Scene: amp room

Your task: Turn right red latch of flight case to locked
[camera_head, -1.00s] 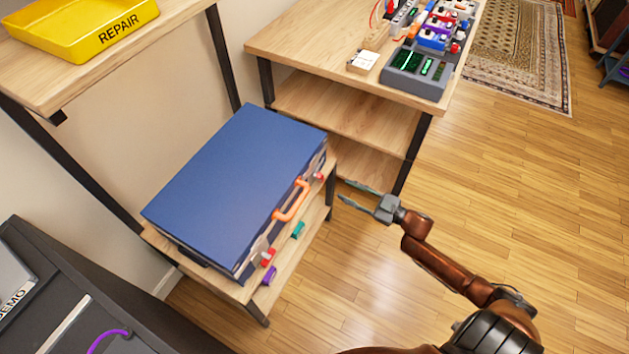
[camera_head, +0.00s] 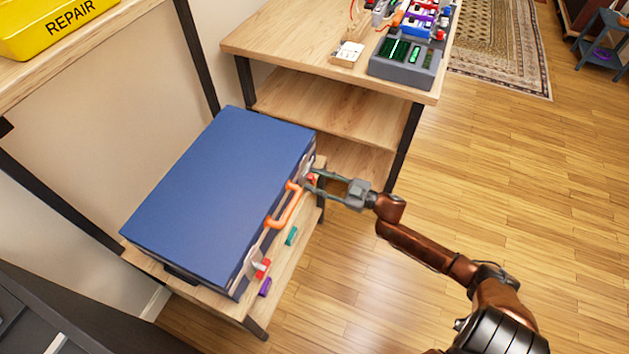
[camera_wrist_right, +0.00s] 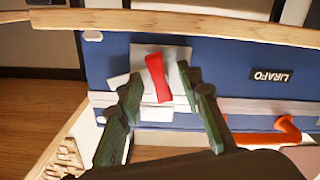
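The blue flight case (camera_head: 222,180) lies flat and closed on a wooden shelf, its front with an orange handle (camera_head: 286,206) facing right. The right red latch (camera_head: 312,179) is at the far end of that front, partly hidden by my right gripper (camera_head: 311,180). In the right wrist view the red latch (camera_wrist_right: 158,78) stands slightly tilted on a pale plate, between the open fingers of my right gripper (camera_wrist_right: 158,85). I cannot tell if a finger touches it. The other red latch (camera_head: 262,268) is at the near end. My left gripper is not in view.
A teal item (camera_head: 291,236) and a purple item (camera_head: 265,287) lie on the shelf strip before the case. A wooden workbench (camera_head: 290,42) with electronics stands behind. A yellow REPAIR tray (camera_head: 50,25) is upper left. Open floor lies to the right.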

